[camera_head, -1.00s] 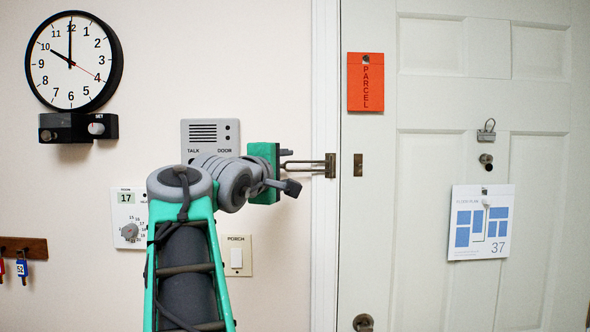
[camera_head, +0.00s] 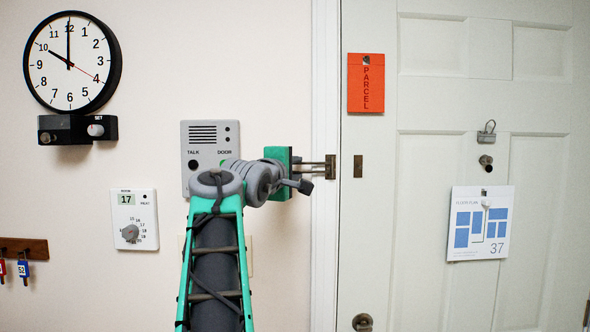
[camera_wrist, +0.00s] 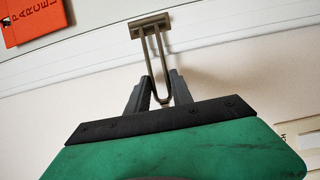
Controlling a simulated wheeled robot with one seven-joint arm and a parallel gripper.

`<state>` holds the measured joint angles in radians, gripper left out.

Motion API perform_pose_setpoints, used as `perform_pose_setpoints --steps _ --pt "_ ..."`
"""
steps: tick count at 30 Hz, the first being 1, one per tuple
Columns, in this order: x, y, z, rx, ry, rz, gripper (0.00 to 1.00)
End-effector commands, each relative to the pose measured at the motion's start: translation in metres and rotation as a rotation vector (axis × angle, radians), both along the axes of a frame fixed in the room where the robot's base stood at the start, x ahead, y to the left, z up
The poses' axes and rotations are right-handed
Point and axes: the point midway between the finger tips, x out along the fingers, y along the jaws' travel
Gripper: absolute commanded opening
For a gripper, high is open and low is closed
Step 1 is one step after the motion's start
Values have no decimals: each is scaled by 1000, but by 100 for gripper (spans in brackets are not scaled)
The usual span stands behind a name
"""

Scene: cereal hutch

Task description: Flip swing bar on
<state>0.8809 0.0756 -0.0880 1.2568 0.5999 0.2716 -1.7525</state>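The swing bar (camera_head: 331,167) is a bronze U-shaped loop hinged to a plate on the door frame. It points left, away from the door, in the head view. In the wrist view the swing bar (camera_wrist: 150,44) runs from its plate down between my fingers. My gripper (camera_wrist: 160,76) is open, with one dark finger on each side of the loop's rounded end. Any contact with the loop is unclear. In the head view my gripper (camera_head: 306,168) is left of the hinge plate, its fingers partly hidden. A small bronze plate (camera_head: 358,166) is on the door's edge.
The white door (camera_head: 425,95) looks closed. An orange parcel tag (camera_head: 365,83) and a floor-plan sheet (camera_head: 481,222) hang on it. An intercom (camera_head: 203,135) is on the wall behind my arm, with a thermostat (camera_head: 135,219) and clock (camera_head: 73,62) farther left.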

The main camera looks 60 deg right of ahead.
Motion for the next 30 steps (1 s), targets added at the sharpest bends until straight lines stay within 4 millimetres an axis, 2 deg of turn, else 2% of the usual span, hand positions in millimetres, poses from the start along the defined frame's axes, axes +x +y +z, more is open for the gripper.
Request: perform_pose_setpoints --steps 1,9,30 --pt "0 0 0 1 0 0 21" --pt "0 0 0 1 0 0 0" --pt "0 0 -1 2 0 0 0"
